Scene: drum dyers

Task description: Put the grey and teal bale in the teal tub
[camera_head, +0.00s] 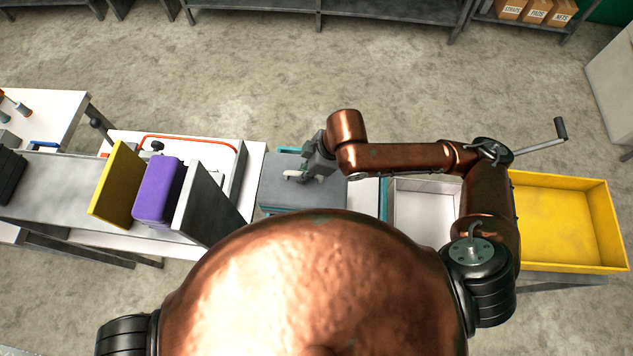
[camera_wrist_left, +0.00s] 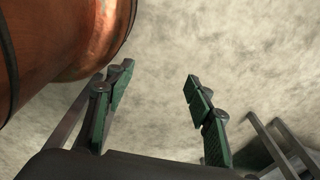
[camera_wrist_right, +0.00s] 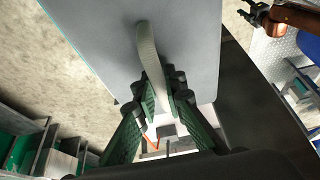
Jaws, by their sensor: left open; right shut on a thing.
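The grey and teal bale (camera_head: 275,185) has a flat grey top and teal edges. It is left of the teal tub (camera_head: 420,205), whose inside is pale, with a teal strip at its left side. My right gripper (camera_head: 308,170) is over the bale and shut on its pale strap. In the right wrist view the fingers (camera_wrist_right: 165,88) pinch the strap (camera_wrist_right: 149,55) against the grey face of the bale (camera_wrist_right: 95,35). I cannot tell whether the bale is raised. My left gripper (camera_wrist_left: 155,85) is open and empty; the head view does not show it.
A yellow tub (camera_head: 565,225) stands right of the teal tub. A purple block (camera_head: 158,190) stands between a yellow panel (camera_head: 118,185) and a grey panel (camera_head: 210,205) on the left. A crank handle (camera_head: 545,145) sticks out near my right arm. Open floor lies behind.

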